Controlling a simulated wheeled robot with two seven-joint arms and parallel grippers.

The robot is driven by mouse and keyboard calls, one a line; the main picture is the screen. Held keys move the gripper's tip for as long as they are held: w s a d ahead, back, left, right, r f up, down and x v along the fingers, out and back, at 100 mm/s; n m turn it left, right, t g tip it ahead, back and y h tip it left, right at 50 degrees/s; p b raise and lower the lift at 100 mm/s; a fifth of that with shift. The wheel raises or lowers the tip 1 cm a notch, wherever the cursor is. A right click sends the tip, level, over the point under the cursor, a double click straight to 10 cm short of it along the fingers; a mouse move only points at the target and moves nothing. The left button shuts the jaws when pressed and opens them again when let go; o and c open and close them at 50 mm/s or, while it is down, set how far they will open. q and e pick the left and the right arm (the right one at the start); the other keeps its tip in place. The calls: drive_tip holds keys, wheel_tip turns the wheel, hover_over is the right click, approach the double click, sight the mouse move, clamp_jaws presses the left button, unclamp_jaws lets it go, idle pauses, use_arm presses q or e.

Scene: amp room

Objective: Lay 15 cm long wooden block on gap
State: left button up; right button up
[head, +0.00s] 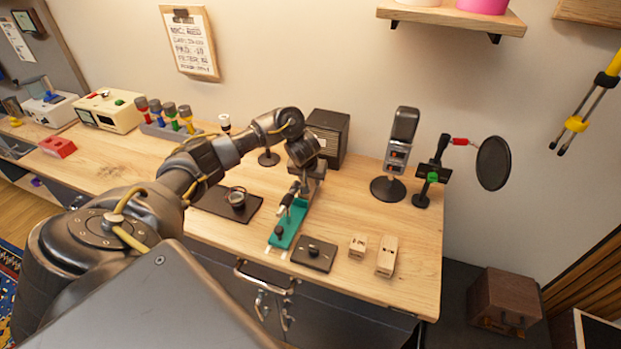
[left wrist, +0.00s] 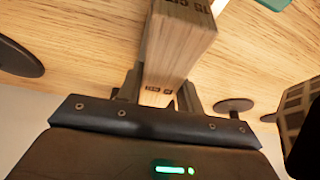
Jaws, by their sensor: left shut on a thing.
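My left gripper (head: 300,182) is over the work table, above the far part of a narrow teal board (head: 297,213). In the left wrist view it is shut on a wooden block (left wrist: 180,45), which sits between the fingers. Printed marks on the block read roughly "15 c" upside down, partly cut off. In the head view the gripper and arm mostly hide this block. Two shorter wooden blocks stand at the front right: a small one (head: 358,246) and a taller one (head: 386,257). I cannot clearly make out the gap. My right gripper is not in view.
A dark plate with a knob (head: 314,254) lies beside the teal board. A dark mat (head: 215,207) holds a small cup (head: 237,198). A microphone (head: 401,140), a pop-filter stand (head: 421,199) and a dark box (head: 328,138) stand behind.

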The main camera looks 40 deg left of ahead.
use_arm(q)
drive_tip(key=o, duration=1.2)
drive_tip(key=shift+c, duration=0.2)
drive_tip(key=p+v, duration=0.6)
drive_tip(key=v, duration=0.3)
drive_tip(key=shift+r, duration=0.4)
drive_tip(key=shift+s+d+r+p, duration=0.15)
drive_tip(key=shift+s+r+p, duration=0.2)
drive_tip(key=shift+r, duration=0.15)
